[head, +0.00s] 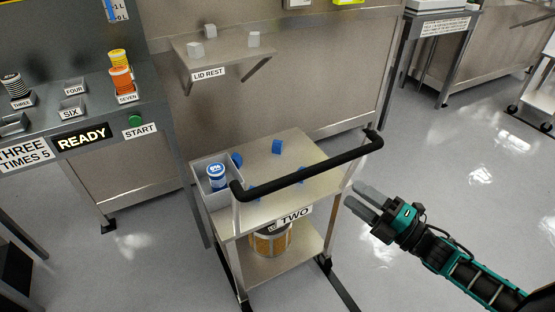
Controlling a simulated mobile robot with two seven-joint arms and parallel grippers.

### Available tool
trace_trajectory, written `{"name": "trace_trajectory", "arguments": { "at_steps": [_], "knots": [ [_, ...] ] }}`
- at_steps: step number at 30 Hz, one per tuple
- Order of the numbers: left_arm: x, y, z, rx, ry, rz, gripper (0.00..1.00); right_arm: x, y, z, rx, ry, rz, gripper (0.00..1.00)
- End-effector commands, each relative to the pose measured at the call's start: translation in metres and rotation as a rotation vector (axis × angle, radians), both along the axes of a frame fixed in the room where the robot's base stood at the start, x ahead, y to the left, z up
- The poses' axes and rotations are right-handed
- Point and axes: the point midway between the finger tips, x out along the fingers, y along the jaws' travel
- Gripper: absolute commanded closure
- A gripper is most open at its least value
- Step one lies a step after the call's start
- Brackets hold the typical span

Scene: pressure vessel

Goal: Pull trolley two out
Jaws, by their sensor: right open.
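My right gripper (357,199) is open and empty, just right of the trolley and lower in the picture than the handle's right end. It appears apart from the handle. My left gripper is not in view.
The trolley carries a grey bin (207,193) with a blue-and-white jar (217,177), and several blue blocks (278,147). A drum (270,241) sits on its lower shelf. A bench with a "READY" sign (82,137) stands left. Floor (420,170) at right is clear.

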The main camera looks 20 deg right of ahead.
Motion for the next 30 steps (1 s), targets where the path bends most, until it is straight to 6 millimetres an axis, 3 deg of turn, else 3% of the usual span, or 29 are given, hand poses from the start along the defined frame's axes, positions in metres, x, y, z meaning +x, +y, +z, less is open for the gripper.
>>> {"name": "trace_trajectory", "arguments": {
  "at_steps": [8, 21, 30],
  "knots": [
    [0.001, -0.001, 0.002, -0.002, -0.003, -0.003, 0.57, 0.018, 0.006, 0.010, -0.037, -0.042, 0.014, 0.49],
    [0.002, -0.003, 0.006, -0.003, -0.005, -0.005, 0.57, 0.091, 0.044, 0.025, -0.033, -0.039, 0.013, 0.49],
    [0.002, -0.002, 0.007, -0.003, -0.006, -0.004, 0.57, 0.112, 0.055, 0.028, -0.033, -0.036, 0.012, 0.49]
  ]
}}
